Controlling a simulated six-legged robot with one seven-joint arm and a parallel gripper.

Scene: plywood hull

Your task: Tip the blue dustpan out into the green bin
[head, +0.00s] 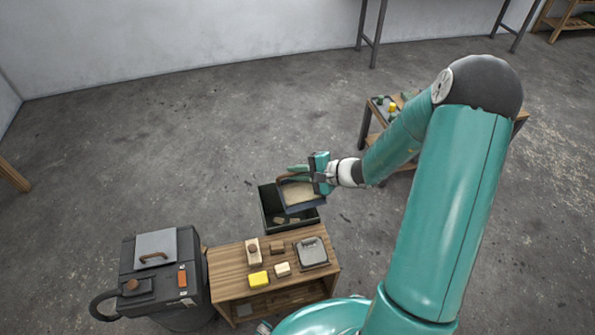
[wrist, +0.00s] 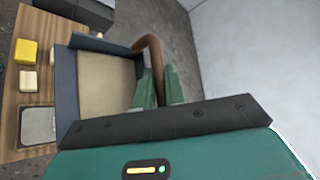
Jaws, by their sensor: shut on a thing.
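The blue dustpan (head: 302,207) is held by my gripper (head: 312,178) above the dark green bin (head: 268,205). In the wrist view the dustpan (wrist: 66,85) has a blue-grey rim and a flat tan load, like sawdust (wrist: 105,82), inside. It looks about level, with the load in it. Its brown curved handle (wrist: 151,55) rises beside the green fingers of my gripper (wrist: 160,90), which are shut on it. The exact grip contact is partly hidden. The bin stands on the floor behind the wooden bench, with a few brown scraps inside; the dustpan covers part of it.
The wooden bench (head: 228,268) in front of the bin carries a yellow block (head: 258,279), small wooden blocks and a grey tray (head: 312,252). A dark grey machine (head: 160,265) with a hose stands left. A low table lies behind my arm. Open floor surrounds the bin's far side.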

